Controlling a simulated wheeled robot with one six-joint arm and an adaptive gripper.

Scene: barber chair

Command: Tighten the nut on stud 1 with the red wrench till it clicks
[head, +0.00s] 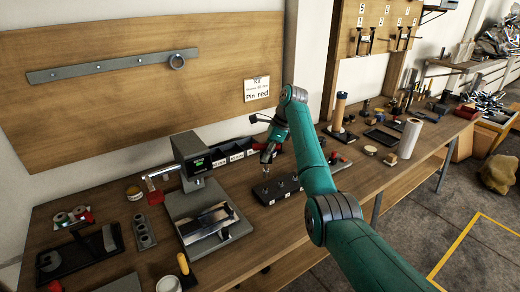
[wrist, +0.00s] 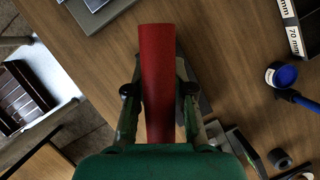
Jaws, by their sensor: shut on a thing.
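My gripper (head: 268,156) hangs over the workbench, just above the back of a black block (head: 262,198) with several studs standing on it. In the wrist view my gripper (wrist: 158,92) is shut on the red wrench (wrist: 158,60), whose thick red handle lies between the two fingers. The wrench's working end does not show clearly. The handle hides most of the dark block behind it in the wrist view. In the head view the wrench is too small to make out well. I cannot tell which stud is stud 1, or whether the wrench touches a nut.
A grey device with a green display (head: 195,160) stands left of the block. Labelled dark bins (head: 236,151) sit behind it. A white paper roll (head: 409,138) and small parts stand to the right. A wall sign (head: 257,90) reads "Pin red". Some bench is bare before the block.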

